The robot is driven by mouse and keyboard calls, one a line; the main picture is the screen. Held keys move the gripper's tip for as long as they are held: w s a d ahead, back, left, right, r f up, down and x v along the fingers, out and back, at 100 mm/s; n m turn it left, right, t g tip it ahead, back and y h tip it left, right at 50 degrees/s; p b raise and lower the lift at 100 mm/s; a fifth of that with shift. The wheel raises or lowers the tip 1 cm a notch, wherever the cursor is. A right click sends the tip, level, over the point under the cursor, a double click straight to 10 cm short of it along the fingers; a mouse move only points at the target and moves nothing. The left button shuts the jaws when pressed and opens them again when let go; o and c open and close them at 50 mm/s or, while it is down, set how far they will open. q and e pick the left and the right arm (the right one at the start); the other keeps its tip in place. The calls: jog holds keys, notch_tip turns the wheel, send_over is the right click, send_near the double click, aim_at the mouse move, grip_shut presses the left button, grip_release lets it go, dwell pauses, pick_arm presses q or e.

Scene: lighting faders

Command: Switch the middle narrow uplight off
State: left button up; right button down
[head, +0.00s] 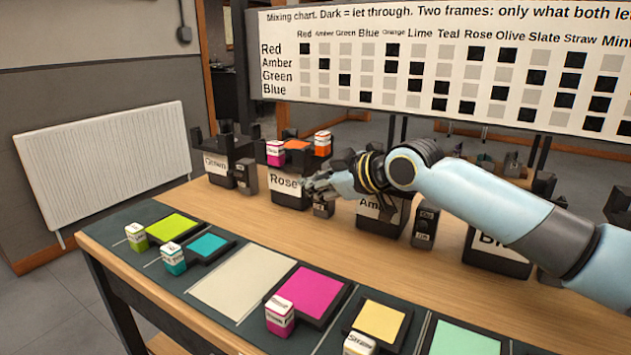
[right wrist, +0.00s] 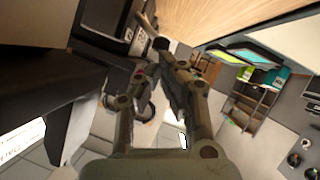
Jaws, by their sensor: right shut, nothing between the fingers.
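Wide black boxes with white labels stand in a row on the wooden bench, among them one labelled Rose (head: 284,190). Small narrow dark units stand between them: one at the left (head: 248,178), one right of Rose (head: 323,207), one further right (head: 424,228). I cannot tell whether any is lit. My right gripper (head: 312,186) is shut and empty, its fingertips just above the narrow unit right of Rose; I cannot tell whether they touch. The right wrist view shows its fingers (right wrist: 158,62) beside dark boxes. My left gripper is not in view.
Colour panels lie along the front edge, including magenta (head: 307,292) and teal (head: 208,246), with small labelled blocks such as the magenta one (head: 280,318). A mixing chart (head: 430,80) stands behind. My right arm crosses above the Amber box (head: 381,212). The bench strip before the boxes is clear.

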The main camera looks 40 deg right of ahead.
jog(key=shift+a+f, duration=0.15)
jog(key=shift+s+a+f+n+t+h, duration=0.25)
jog(key=shift+a+f+n+t+h, duration=0.15)
jog(key=shift+f+n+h, duration=0.25)
jog(key=shift+s+a+f+n+t+h+b, duration=0.1)
jog(key=shift+a+f+n+t+h+b, duration=0.15)
jog(key=shift+f+n, duration=0.3)
jog(key=shift+s+a+f+n+t+h+b, duration=0.15)
jog(key=shift+f+n+t+h, duration=0.2)
jog(key=shift+n, duration=0.35)
jog(key=shift+a+f+p, duration=0.15)
jog(key=shift+f+p, duration=0.15)
jog(key=shift+f, duration=0.4)
